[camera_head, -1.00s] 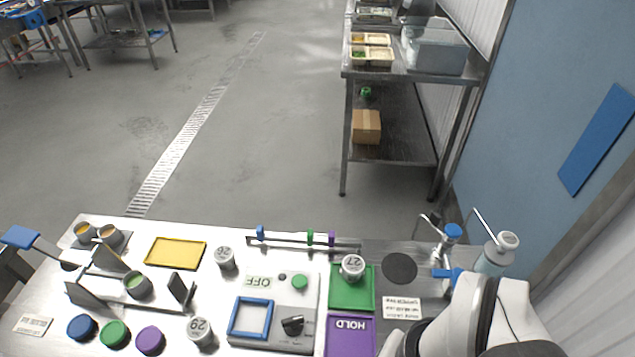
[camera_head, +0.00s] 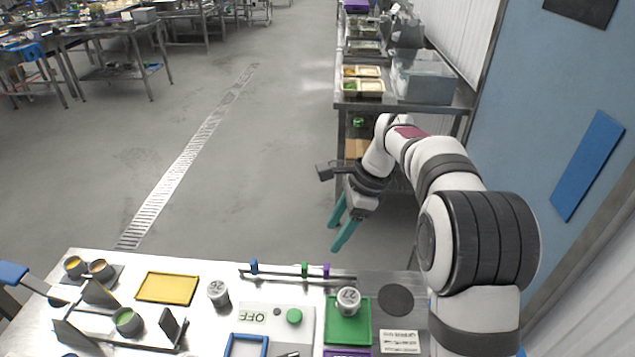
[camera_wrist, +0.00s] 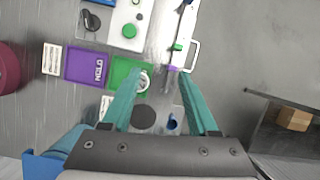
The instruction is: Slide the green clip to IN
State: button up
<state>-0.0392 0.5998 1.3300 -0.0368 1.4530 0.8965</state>
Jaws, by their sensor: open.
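The green clip (camera_head: 305,269) sits on a thin rail (camera_head: 285,274) along the far edge of the steel table. The blue clip (camera_head: 254,266) is at the rail's left, and the purple clip (camera_head: 326,270) is just right of the green one. My gripper (camera_head: 338,236) is open and empty, with teal fingers, raised beyond the table edge and right of the clips. In the wrist view the green clip (camera_wrist: 177,47) and purple clip (camera_wrist: 171,68) show ahead of the open fingers (camera_wrist: 163,87). I cannot read any IN mark.
A jar (camera_head: 347,301) stands on the green mat (camera_head: 348,329) near the rail. A yellow tray (camera_head: 168,288) lies left. A steel shelf (camera_head: 400,101) stands behind my arm.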

jog(key=m, duration=0.2)
send_near(305, 265)
jog(key=x, duration=1)
jog(key=shift+a+f, duration=0.1)
jog(key=shift+f, duration=0.2)
jog(key=shift+c, duration=0.3)
grip_shut()
